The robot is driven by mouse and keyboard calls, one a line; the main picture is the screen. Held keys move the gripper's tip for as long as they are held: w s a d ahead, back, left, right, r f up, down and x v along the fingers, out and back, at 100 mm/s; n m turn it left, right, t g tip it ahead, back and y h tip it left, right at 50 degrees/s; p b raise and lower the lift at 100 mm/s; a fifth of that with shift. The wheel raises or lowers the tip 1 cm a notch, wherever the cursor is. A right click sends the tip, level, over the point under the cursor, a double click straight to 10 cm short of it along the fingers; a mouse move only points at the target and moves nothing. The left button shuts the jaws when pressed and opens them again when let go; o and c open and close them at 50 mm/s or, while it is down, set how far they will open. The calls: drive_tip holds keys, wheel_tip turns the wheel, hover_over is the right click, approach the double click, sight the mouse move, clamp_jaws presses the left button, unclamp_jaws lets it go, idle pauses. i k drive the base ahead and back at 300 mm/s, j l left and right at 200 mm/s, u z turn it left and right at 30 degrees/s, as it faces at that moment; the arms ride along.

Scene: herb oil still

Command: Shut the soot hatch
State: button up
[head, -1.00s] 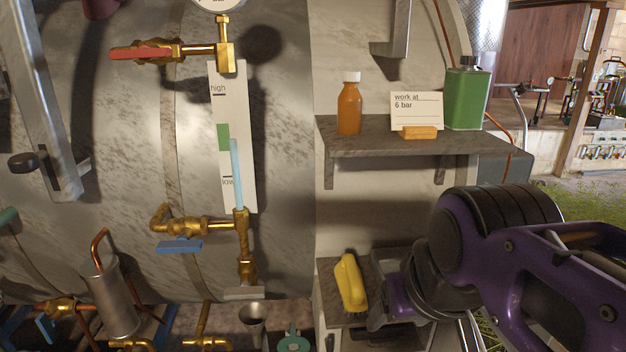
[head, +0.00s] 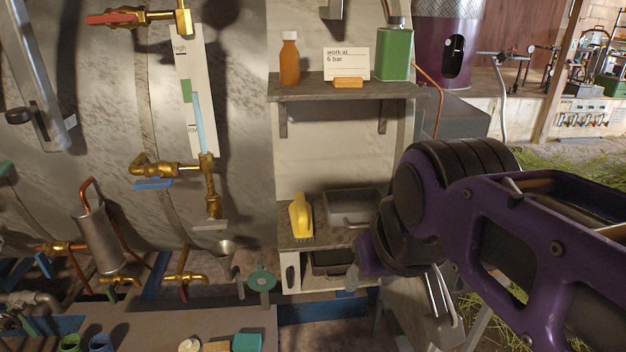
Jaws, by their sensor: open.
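I cannot pick out the soot hatch for certain. A low dark opening (head: 333,262) shows under the lower shelf, with a pale panel (head: 289,272) with a dark slot at its left side. My gripper (head: 362,283) is just right of and in front of this opening, pointing down and left. Its jaws are open, and I see nothing between them. My purple arm hides part of the gripper and whatever lies behind it on the right. I cannot tell whether the gripper touches anything.
The upper shelf (head: 300,88) holds an orange bottle (head: 290,62), a card (head: 346,62) and a green can (head: 394,54). A green valve wheel (head: 262,279) stands left of the opening.

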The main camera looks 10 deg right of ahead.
sight(408, 299)
drive_tip(key=k+l+u, duration=0.3)
drive_tip(key=k+l, duration=0.2)
drive_tip(key=k+l+u, duration=0.1)
drive_tip(key=l, duration=0.2)
drive_tip(key=k+l, duration=0.1)
drive_tip(key=l, duration=0.2)
drive_tip(key=k+l+u, duration=0.15)
drive_tip(key=l+u, duration=0.1)
drive_tip(key=l, duration=0.4)
drive_tip(key=i+l+u, duration=0.15)
drive_tip(key=l, duration=0.3)
